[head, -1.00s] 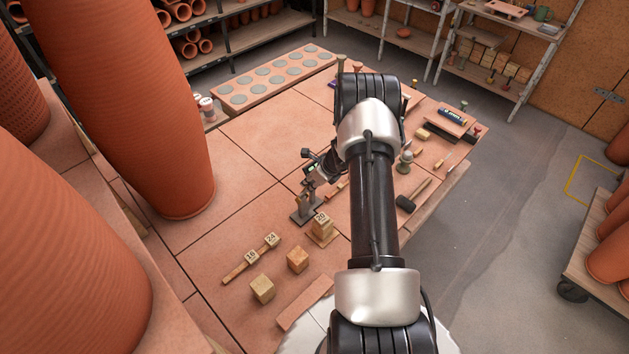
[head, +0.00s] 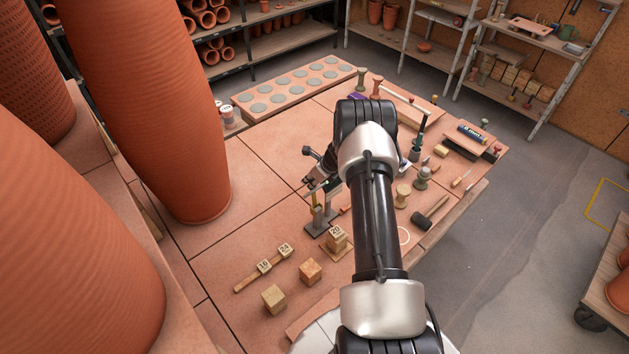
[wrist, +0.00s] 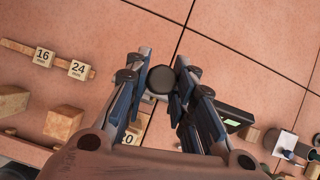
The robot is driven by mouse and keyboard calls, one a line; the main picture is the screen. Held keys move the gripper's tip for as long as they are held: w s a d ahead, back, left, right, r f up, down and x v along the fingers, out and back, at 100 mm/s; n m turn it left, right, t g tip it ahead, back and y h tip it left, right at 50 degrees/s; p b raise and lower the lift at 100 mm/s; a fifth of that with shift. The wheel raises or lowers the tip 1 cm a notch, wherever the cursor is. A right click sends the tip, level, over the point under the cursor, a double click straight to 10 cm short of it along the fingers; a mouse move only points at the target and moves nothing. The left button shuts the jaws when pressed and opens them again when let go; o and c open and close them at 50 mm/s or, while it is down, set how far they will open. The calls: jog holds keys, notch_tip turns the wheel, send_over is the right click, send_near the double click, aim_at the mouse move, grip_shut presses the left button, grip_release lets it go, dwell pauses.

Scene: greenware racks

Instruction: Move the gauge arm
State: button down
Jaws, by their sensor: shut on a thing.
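The gauge (head: 320,222) stands on the tiled table in the head view as a dark upright stand on a flat base, beside the block marked 20. In the wrist view a round black knob (wrist: 160,80), seemingly the end of the gauge arm, sits between my fingertips. My gripper (wrist: 160,83) is shut on it. In the head view my gripper (head: 318,183) is just above the stand, partly hidden by my arm. How far the gauge arm is raised cannot be told.
A mallet (head: 430,213) lies right. A tall clay cylinder (head: 150,110) stands left. The table's middle left is clear.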

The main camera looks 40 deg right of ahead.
jog(key=shift+w+r, duration=0.4)
jog(key=shift+w, duration=0.05)
jog(key=c, duration=1.7)
grip_release()
jog(key=shift+w+a, duration=0.1)
jog(key=shift+w, duration=0.05)
jog(key=shift+o, duration=0.6)
jog(key=shift+w+a+f, duration=0.1)
jog(key=shift+f, duration=0.1)
jog(key=shift+o, duration=1.2)
jog(key=shift+s+f, duration=0.1)
jog(key=shift+s, duration=0.2)
jog(key=v, duration=1.2)
